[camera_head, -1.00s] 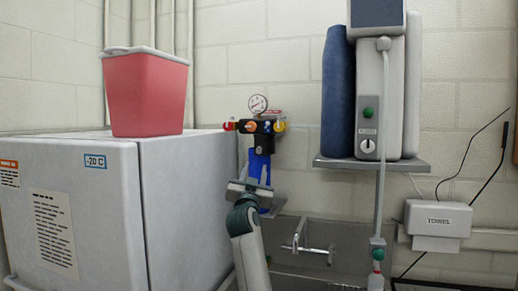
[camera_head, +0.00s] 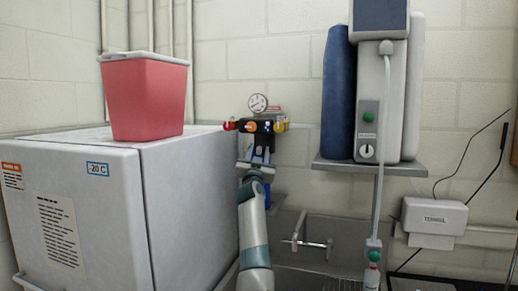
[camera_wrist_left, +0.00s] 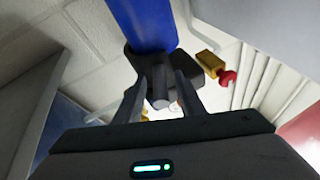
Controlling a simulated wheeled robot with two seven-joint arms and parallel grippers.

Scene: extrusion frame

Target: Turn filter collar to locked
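The filter unit hangs on the wall in the head view, with a round gauge (camera_head: 258,103) on top, a black body (camera_head: 264,126) and a blue bowl (camera_head: 267,188) below. The collar region between body and bowl is mostly behind my left gripper (camera_head: 258,158). That gripper points up in front of the bowl. In the left wrist view the blue bowl (camera_wrist_left: 143,22) fills the top middle. A dark grey part with a round end (camera_wrist_left: 158,92) shows between the spread fingers of the left gripper (camera_wrist_left: 160,95). I cannot tell whether they touch it. My right gripper is not in view.
A white freezer (camera_head: 190,185) with a red bin (camera_head: 148,98) on top stands close on the left. A sink tap (camera_head: 303,240) is below right. A shelf (camera_head: 370,167) carries a dispenser and a blue cylinder (camera_head: 339,92). A towel box (camera_head: 434,216) hangs on the right.

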